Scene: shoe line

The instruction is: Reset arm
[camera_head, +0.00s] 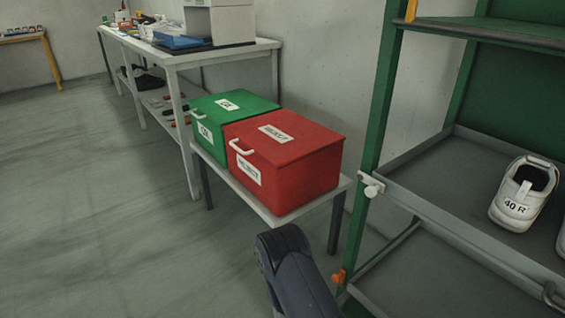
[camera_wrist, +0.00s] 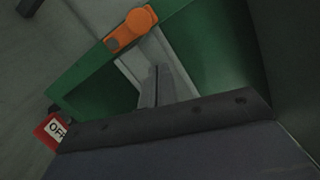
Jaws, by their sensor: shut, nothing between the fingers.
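My arm shows at the bottom of the head view as a dark link, beside the green rack post. My gripper (camera_wrist: 158,72) shows in the wrist view with its two grey fingers together and nothing between them. It points toward the rack's green frame (camera_wrist: 95,75), with an orange clamp (camera_wrist: 130,28) just beyond and to the left of the fingertips. I cannot tell the gap between them. The fingers are not visible in the head view.
A green box (camera_head: 210,118) and a red box (camera_head: 290,165) stand closed on a low table (camera_head: 265,208). The rack's shelf (camera_head: 455,200) holds a white shoe (camera_head: 520,195) marked 40 R. A long workbench (camera_head: 185,58) stands behind. The floor at left is clear.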

